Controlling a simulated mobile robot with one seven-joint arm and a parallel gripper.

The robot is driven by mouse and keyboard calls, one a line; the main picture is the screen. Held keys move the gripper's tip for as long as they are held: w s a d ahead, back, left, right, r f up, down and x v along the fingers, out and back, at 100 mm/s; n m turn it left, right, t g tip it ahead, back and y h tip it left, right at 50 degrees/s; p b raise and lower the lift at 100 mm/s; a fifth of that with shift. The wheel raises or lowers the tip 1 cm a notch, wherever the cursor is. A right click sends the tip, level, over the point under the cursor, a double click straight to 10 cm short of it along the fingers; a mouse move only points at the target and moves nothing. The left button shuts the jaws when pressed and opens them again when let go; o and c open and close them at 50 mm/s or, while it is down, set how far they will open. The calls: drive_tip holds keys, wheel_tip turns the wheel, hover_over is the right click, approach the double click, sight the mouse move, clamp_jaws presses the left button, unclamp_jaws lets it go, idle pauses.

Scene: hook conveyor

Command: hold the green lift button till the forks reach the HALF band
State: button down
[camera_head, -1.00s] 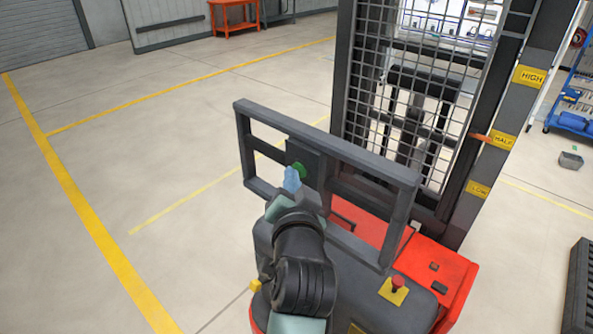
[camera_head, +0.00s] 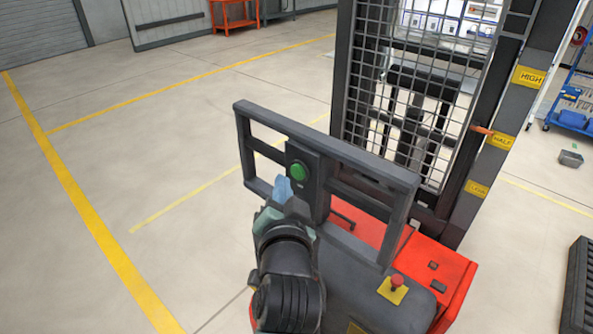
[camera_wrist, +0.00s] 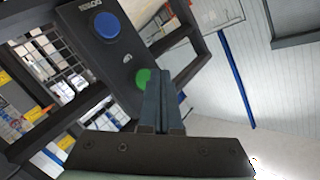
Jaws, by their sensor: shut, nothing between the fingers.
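The green lift button (camera_head: 299,172) is on a dark control box (camera_head: 318,190) on the truck's grey frame. It also shows in the wrist view (camera_wrist: 143,77), partly behind my fingers, with a blue button (camera_wrist: 106,26) on the same box. My gripper (camera_head: 283,187) is shut and empty; its tips are below and left of the green button, apparently apart from it. The yellow HALF band (camera_head: 502,140) is on the mast, between HIGH (camera_head: 529,76) and LOW (camera_head: 478,189). An orange pointer (camera_head: 482,130) stands at the upper part of HALF. The forks cannot be made out.
The grey frame (camera_head: 385,165) stands in front of the mesh guard (camera_head: 425,90). A red knob on a yellow plate (camera_head: 396,282) is on the truck's body. A dark slatted object (camera_head: 577,285) lies at the right edge. The floor at left is clear.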

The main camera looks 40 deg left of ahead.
drive_tip(key=s+p, duration=0.1)
drive_tip(key=s, duration=0.3)
drive_tip(key=shift+s+a, duration=0.15)
drive_tip(key=shift+s, duration=0.05)
drive_tip(key=shift+r, duration=0.1)
idle(0.8)
drive_tip(key=w+d+r+t+h+b, duration=0.2)
drive_tip(key=d+r+t, duration=0.2)
drive_tip(key=d+r, duration=0.5)
drive_tip(key=w+d+r+t+h+b, duration=0.25)
drive_tip(key=d+r+t, duration=0.35)
drive_tip(key=r, duration=0.4)
drive_tip(key=s+d+r+t+h+b, duration=0.1)
drive_tip(key=s+d+r+t+h, duration=0.1)
drive_tip(key=d+r, duration=0.4)
drive_tip(key=s+d+r+t+h+b, duration=0.2)
drive_tip(key=s+d+r+t+h, duration=0.1)
drive_tip(key=s+d+r, duration=0.3)
drive_tip(key=d+r+h, duration=0.1)
drive_tip(key=d, duration=0.1)
drive_tip(key=shift+s+d+r+m, duration=0.15)
drive_tip(key=shift+s+d+m, duration=0.1)
drive_tip(key=shift+d+m, duration=0.15)
